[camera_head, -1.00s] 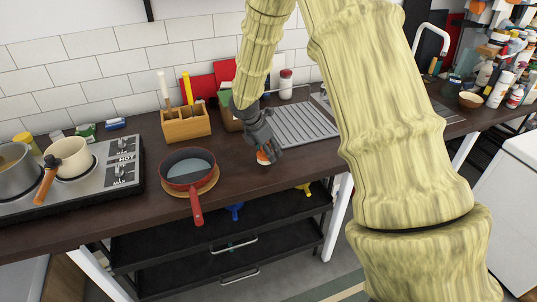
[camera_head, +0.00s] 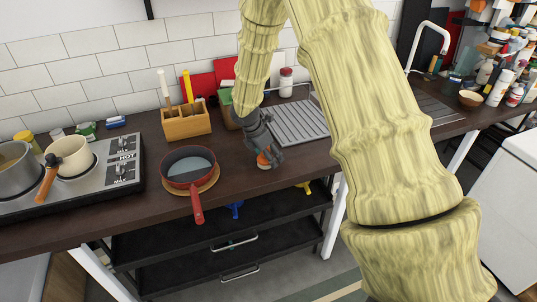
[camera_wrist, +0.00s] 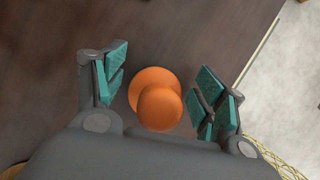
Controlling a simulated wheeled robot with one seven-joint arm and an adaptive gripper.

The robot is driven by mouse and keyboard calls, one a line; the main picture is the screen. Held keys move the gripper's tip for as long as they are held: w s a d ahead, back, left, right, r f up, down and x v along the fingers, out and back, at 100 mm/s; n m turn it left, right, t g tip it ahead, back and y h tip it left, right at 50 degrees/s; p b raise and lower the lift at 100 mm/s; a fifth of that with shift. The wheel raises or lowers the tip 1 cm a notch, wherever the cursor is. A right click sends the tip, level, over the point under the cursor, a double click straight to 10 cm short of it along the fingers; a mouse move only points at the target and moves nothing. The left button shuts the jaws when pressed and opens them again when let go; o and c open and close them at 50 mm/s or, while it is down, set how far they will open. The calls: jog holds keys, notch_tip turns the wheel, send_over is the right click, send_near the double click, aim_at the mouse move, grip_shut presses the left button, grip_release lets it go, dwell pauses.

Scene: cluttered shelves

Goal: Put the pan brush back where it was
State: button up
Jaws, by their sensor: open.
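The pan brush (camera_wrist: 160,104) shows in the wrist view as a round orange knob over a wider orange disc, on the dark brown counter. Its underside is hidden. In the head view only a small orange and pale bit of the brush (camera_head: 263,160) shows at my gripper's tips. My gripper (camera_wrist: 160,98) is open, with a teal-padded finger on each side of the brush and a visible gap on both sides. In the head view my gripper (camera_head: 266,155) points down at the counter.
A red pan (camera_head: 188,165) rests on a round wooden board to the left. A wooden holder (camera_head: 186,123) with upright handles stands behind it, and a metal drying rack (camera_head: 297,124) lies behind right. The counter's front edge is close to the brush.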

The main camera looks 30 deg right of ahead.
jog(key=b+v, duration=0.1)
jog(key=v, duration=1.1)
